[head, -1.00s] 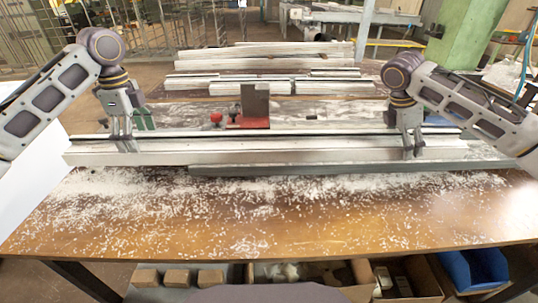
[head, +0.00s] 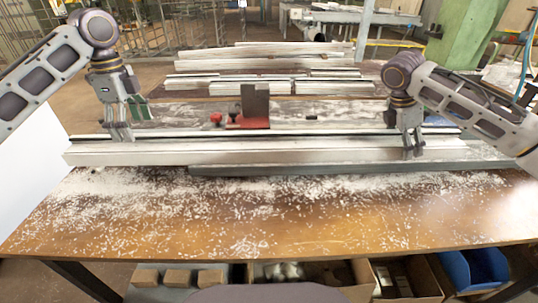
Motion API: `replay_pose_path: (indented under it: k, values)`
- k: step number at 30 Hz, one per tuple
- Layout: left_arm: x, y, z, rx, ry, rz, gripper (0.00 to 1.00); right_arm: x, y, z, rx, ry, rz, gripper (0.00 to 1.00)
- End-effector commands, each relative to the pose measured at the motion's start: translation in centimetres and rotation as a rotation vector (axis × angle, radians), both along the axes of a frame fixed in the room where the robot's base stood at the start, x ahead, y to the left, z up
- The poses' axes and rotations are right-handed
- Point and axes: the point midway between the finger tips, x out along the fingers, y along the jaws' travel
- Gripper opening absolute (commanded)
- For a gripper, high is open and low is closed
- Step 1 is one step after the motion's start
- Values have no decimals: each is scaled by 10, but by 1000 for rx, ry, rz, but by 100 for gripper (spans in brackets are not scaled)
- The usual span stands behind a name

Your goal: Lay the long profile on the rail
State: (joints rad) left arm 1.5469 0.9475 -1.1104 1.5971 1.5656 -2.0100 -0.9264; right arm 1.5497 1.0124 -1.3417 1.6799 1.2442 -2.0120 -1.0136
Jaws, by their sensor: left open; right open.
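A long pale profile (head: 270,151) lies lengthwise across the bench, level. It seems to rest along the rail, but the contact under it is hidden. A dark strip (head: 300,132) runs along behind its top. A darker grey bar (head: 350,169) lies along its front lower side and reaches further right. My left gripper (head: 120,138) is open and empty, its fingertips just above the profile's left part. My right gripper (head: 413,155) is open at the profile's right part, with its fingers down at the profile; whether they touch it is unclear.
A red clamp block with a dark upright plate (head: 255,104) and a red knob (head: 216,118) stand behind the profile. More pale profiles (head: 265,54) lie further back. The bench top in front (head: 260,215) is clear except for white chips. Bins (head: 405,277) sit below.

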Motion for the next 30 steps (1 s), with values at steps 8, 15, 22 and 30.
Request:
replay_pose_path:
  k: [8, 15, 22, 30]
  values:
    - [0, 0, 0, 0, 0, 0, 84, 3, 0, 2, 2, -15, -1, 84]
    - [0, 0, 0, 0, 0, 0, 84, 3, 1, 5, 2, -15, 0, 84]
    - [0, 0, 0, 0, 0, 0, 84, 3, 5, 13, 3, -17, 1, 84]
    - [0, 0, 0, 0, 0, 0, 84, 2, 9, 23, 3, -15, 2, 84]
